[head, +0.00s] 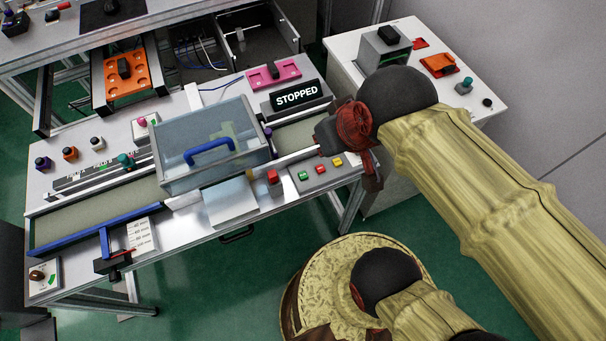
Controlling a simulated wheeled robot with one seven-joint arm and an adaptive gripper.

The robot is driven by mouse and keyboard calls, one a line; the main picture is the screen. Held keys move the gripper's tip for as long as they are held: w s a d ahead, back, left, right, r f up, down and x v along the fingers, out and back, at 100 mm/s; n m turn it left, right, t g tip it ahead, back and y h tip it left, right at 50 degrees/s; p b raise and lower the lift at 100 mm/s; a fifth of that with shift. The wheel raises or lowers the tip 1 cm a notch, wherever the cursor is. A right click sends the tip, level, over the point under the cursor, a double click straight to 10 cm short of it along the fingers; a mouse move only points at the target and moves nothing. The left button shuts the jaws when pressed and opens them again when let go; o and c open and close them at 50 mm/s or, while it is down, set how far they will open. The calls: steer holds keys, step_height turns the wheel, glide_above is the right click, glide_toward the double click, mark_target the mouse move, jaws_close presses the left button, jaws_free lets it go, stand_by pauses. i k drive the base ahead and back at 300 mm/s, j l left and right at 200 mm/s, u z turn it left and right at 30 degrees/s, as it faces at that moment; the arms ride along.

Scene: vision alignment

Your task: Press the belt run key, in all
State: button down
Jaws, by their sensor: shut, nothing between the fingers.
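A grey key panel (322,181) at the front right of the bench carries a green key (303,176), a red key (320,169) and a yellow key (337,162). Their labels are too small to read, so I cannot tell from markings which is the belt run key. A black sign (297,96) behind reads STOPPED. The conveyor belt (95,218) runs along the bench, partly hidden by a clear cover. My gripper (372,182) is shut and empty, pointing down just right of the panel, apart from the yellow key. My wrist hides the belt's right end.
A clear box cover (205,165) with a blue handle (208,152) stands over the belt. A larger red button (272,176) on a grey post is left of the panel. A white side table (345,48) with several items stands at the right, behind my arm.

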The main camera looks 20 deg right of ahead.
mark_target(302, 175)
steer(key=z, duration=2.85)
steer(key=k+j, duration=0.2)
steer(key=k, duration=0.25)
steer(key=k+j, duration=0.25)
steer(key=k, duration=0.2)
steer(key=k+j, duration=0.2)
steer(key=k, duration=0.25)
